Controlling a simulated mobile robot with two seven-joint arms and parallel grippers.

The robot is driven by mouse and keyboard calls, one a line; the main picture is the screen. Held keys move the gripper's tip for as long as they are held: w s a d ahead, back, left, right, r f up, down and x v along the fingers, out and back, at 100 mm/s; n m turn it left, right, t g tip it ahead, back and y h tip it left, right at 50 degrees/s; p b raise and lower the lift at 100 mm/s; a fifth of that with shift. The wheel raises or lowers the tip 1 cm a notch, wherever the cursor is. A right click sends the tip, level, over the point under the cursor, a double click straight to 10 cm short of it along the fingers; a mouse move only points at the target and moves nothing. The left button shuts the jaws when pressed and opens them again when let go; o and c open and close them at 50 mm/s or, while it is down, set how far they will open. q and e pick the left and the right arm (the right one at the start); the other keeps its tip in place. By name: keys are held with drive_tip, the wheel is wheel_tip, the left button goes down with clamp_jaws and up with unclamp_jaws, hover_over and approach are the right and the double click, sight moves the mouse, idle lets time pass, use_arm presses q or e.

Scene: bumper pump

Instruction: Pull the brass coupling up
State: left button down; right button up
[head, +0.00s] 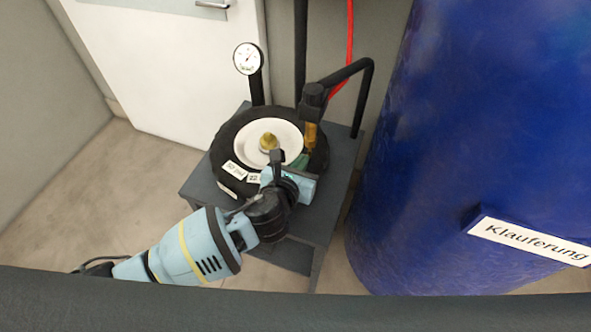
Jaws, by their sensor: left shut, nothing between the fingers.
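Two brass parts show in the head view. A small brass knob (269,142) stands in the middle of the white disc (254,130) on the black bumper ring (226,133). A brass cylinder (311,136) hangs upright below a black fitting at the ring's right side; I cannot tell which part is the coupling. My left gripper (277,156) is shut and empty, its dark fingertips just in front of the knob and left of the cylinder. I cannot tell if they touch the knob. The gripper hides the ring's front right part. My right gripper is out of view.
The ring rests on a grey stand (340,165). A round gauge (248,58) on a black post rises behind it. A black pipe (366,95) and a red hose (349,45) are behind right. A large blue drum (450,130) stands close on the right, a white cabinet (165,80) behind left.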

sight(308, 141)
use_arm(q)
drive_tip(key=shift+x, duration=1.1)
drive_tip(key=shift+w+d+f, duration=0.15)
drive_tip(key=shift+w, duration=0.25)
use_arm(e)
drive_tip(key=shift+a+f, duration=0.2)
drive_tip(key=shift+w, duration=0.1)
